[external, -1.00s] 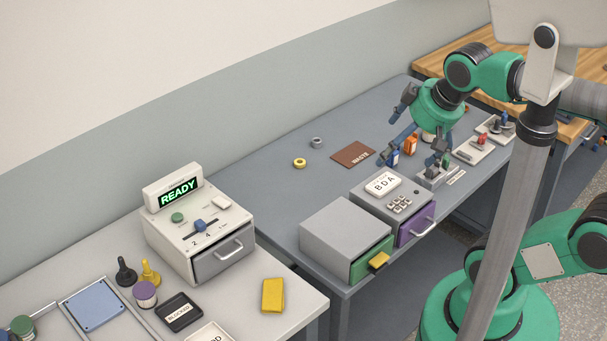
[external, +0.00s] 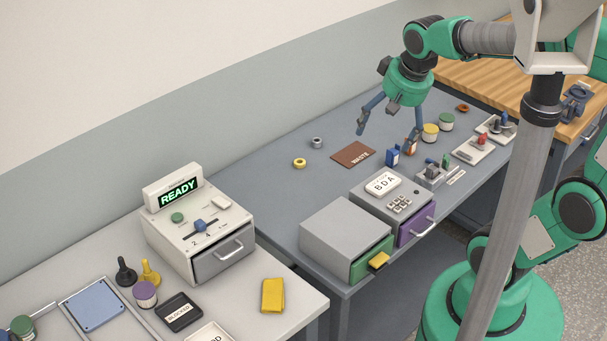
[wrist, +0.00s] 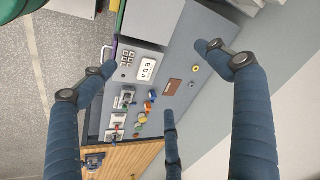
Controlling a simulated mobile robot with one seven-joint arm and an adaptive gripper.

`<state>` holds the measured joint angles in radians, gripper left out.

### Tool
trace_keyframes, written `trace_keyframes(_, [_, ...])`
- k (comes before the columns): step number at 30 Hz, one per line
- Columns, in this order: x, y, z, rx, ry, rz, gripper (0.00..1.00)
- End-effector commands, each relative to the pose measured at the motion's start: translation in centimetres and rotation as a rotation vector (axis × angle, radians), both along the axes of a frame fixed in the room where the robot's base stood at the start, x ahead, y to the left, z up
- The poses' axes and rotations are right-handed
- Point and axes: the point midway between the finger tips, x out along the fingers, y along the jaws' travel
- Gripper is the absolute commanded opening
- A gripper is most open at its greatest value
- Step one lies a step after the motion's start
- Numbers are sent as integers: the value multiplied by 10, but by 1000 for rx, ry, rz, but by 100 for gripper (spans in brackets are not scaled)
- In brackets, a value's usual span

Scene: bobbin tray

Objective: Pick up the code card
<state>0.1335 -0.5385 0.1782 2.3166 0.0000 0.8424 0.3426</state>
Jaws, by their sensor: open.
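The code card (external: 383,184) is a white card with "BDA" printed on it, lying on top of the grey keypad box (external: 412,196). It also shows in the wrist view (wrist: 146,69), beside the keypad buttons. My gripper (external: 388,134) is open and empty, with its blue fingers spread and pointing down. It hangs above the table, beyond the card in the external view. In the wrist view, the fingertips (wrist: 156,66) stand well apart around the scene, and nothing is between them. The card is fully visible and untouched.
The grey box (external: 345,236) with a green drawer stands left of the keypad box. The table's back left is mostly clear.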

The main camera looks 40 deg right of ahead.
Motion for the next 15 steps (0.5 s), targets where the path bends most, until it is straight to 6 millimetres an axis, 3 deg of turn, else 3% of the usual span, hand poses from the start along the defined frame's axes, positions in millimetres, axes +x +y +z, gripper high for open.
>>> trace_keyframes(6, [41,-40,-24,71,80,-261,89])
trace_keyframes(15, [81,-100,-78,151,175,-624,89])
